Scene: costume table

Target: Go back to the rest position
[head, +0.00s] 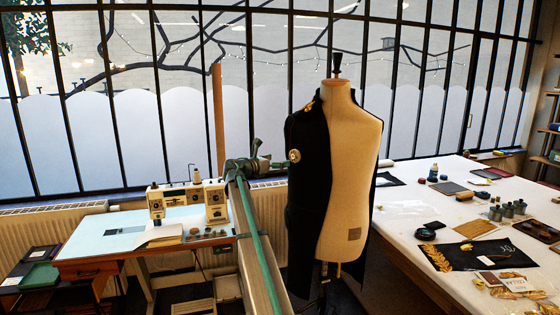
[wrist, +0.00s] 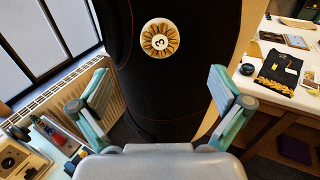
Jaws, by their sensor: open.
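A dress form (head: 340,190) stands upright in the head view, with a black garment (head: 310,190) over its left side. A round gold, flower-like badge with a pale centre (head: 294,155) is on the garment's chest. In the wrist view the badge (wrist: 160,38) faces me on the black cloth (wrist: 165,95), above the space between my fingers. My gripper (wrist: 158,87) is open, its two fingers wide apart with nothing between them. In the head view my arm reaches up to the left of the garment, and the fingers are hard to make out.
A sewing machine (head: 187,203) stands on the pale-blue table (head: 95,238) to the left. A white table (head: 405,210) on the right holds dark cloth, jars and trims. A radiator (wrist: 105,95) and barred windows (head: 150,120) are behind. The dress form is very close to my gripper.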

